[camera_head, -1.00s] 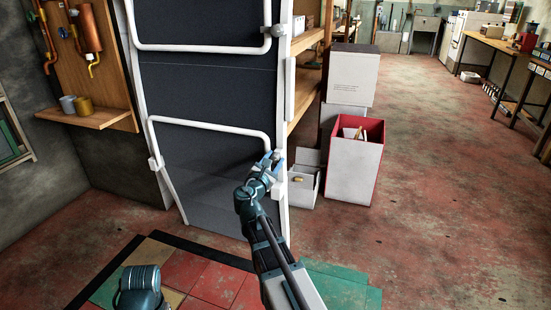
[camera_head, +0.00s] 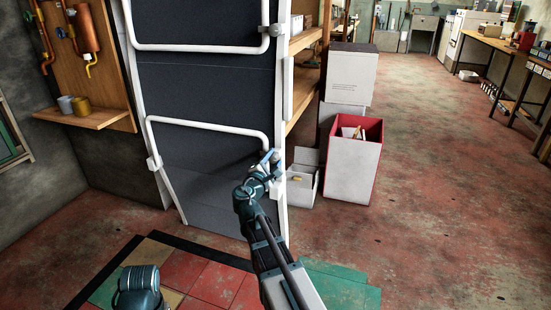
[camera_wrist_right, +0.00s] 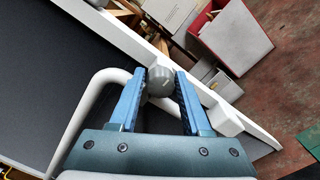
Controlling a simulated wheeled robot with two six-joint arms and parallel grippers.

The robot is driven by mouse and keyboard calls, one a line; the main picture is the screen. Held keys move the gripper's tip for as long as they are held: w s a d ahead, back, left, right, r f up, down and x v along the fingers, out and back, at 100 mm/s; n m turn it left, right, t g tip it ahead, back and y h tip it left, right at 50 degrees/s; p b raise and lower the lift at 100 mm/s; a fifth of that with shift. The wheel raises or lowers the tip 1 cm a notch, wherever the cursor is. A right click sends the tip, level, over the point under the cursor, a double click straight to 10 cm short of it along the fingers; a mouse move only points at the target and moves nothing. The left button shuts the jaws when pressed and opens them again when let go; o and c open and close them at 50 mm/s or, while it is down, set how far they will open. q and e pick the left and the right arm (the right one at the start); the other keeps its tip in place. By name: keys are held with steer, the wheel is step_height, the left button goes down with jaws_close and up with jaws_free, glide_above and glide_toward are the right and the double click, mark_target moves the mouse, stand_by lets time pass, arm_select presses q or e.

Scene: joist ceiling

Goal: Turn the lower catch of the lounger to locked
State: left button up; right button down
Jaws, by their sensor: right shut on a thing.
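The lounger (camera_head: 205,95) stands upright, a dark panel in a white frame with two white tube loops. The lower catch has a round grey knob (camera_wrist_right: 160,81) at the right end of the lower loop, by the frame's right side rail. My right gripper (camera_head: 271,160) is at this knob. In the right wrist view its two blue fingers (camera_wrist_right: 157,88) stand on either side of the knob, shut on it. The head view mostly hides the knob behind the gripper. The upper catch knob (camera_head: 276,30) is on the same rail, higher up.
A red-and-white open box (camera_head: 353,165) and a small white box (camera_head: 302,185) stand on the floor right of the lounger. A wooden shelf unit (camera_head: 305,75) is behind it. A wall shelf with mugs (camera_head: 85,117) is at left. Floor at right is open.

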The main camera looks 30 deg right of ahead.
steer(key=shift+w+a+r, duration=0.15)
steer(key=shift+w+a, duration=0.1)
steer(key=shift+w, duration=0.25)
steer(key=c, duration=0.8)
jaws_free()
steer(key=o, duration=0.4)
steer(key=shift+a, duration=0.3)
steer(key=shift+s, duration=0.15)
steer(key=shift+s+d, duration=0.1)
steer(key=shift+d, duration=0.1)
steer(key=shift+s+a, duration=0.25)
steer(key=v, duration=1.2)
steer(key=shift+s+a+r+p, duration=0.2)
steer(key=shift+r+p, duration=0.1)
steer(key=shift+p, duration=0.05)
